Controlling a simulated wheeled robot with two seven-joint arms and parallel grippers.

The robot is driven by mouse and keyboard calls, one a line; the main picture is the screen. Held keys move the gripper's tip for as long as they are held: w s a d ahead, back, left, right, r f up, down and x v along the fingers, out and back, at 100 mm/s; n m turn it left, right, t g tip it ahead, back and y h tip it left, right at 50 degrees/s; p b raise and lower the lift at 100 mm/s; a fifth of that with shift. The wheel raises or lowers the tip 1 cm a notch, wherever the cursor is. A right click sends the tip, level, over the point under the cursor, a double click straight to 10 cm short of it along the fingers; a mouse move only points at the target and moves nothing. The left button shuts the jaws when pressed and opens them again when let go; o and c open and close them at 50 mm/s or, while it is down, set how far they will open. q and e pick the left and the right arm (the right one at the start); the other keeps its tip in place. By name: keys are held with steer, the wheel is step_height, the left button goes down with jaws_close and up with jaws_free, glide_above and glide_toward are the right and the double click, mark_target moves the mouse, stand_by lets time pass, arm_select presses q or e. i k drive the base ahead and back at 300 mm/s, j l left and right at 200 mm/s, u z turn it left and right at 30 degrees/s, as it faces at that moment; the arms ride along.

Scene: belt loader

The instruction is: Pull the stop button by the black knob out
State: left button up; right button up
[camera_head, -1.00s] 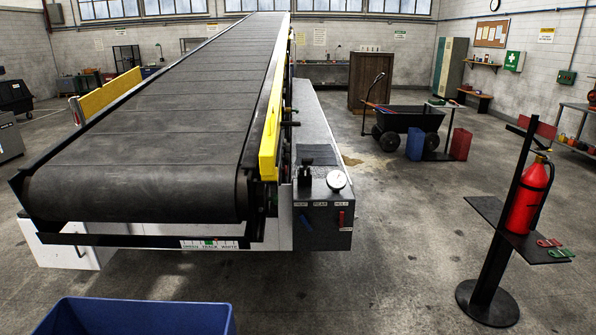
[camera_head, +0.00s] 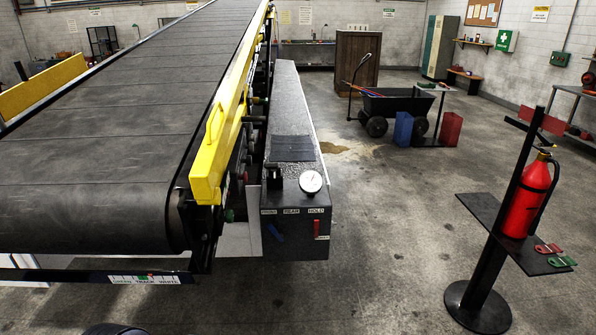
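The belt loader's grey control box (camera_head: 297,244) stands at the low end of the loader, right of the belt. A black knob (camera_head: 273,178) sits on its top beside a round white gauge (camera_head: 311,181). A small red button-like part (camera_head: 244,176) shows on the loader's side, left of the black knob. Black handles (camera_head: 254,119) stick out farther up that side. I cannot tell for sure which part is the stop button, or whether it is in or out. Neither of my grippers is in view.
The front panel has a blue lever (camera_head: 276,232) and a red lever (camera_head: 317,229). A yellow rail (camera_head: 213,150) edges the black belt (camera_head: 100,150). A stand with a fire extinguisher (camera_head: 526,200) is at right. The floor between is clear.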

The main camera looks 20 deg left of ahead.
mark_target(244, 177)
steer(key=i+u, duration=0.1)
steer(key=i, duration=0.35)
steer(key=i+l+u, duration=0.1)
steer(key=i, duration=0.35)
steer(key=i+u, duration=0.4)
steer(key=i+l+u, duration=0.2)
steer(key=u, duration=0.2)
steer(key=i+l+u, duration=0.35)
steer(key=i+j+u, duration=0.1)
steer(key=i, duration=0.25)
steer(key=j, duration=0.1)
